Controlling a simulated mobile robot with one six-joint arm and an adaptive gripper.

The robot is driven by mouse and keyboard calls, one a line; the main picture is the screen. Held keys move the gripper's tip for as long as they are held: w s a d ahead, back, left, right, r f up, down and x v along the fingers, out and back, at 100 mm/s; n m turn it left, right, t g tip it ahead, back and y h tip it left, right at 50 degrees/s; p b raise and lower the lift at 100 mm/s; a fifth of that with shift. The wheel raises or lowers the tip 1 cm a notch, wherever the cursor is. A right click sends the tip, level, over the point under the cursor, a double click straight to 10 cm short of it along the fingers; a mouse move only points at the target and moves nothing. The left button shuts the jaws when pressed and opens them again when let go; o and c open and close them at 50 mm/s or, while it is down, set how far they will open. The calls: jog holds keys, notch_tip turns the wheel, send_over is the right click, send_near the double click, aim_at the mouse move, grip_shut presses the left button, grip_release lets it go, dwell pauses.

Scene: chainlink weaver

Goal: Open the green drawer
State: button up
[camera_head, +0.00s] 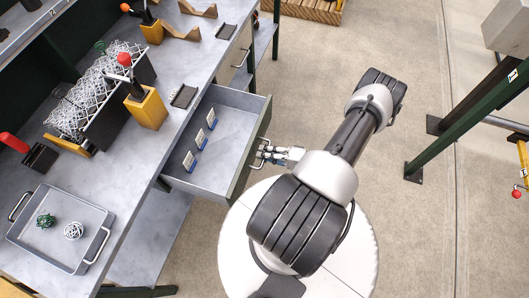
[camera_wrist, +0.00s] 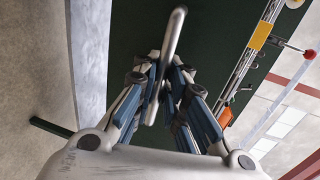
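The green drawer (camera_head: 222,128) is pulled well out of the workbench in the head view. Its inside is grey and its front is dark green; the front also fills the upper middle of the wrist view (camera_wrist: 220,45). Several small white-and-blue pieces (camera_head: 200,138) stand inside it. The drawer's metal handle (camera_wrist: 174,35) runs between my fingers in the wrist view. My gripper (camera_head: 270,153) is at the drawer front, with its fingers (camera_wrist: 163,72) closed around the handle. The contact at the fingertips is partly hidden.
The workbench (camera_head: 110,185) carries a grey tray (camera_head: 85,262) with two woven balls, a wire mesh on a machine (camera_head: 100,88) and yellow blocks (camera_head: 149,108). A green post frame (camera_head: 450,130) stands at right.

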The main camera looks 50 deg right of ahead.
jog(key=o, duration=0.4)
jog(key=shift+o, duration=0.2)
jog(key=v, duration=1.2)
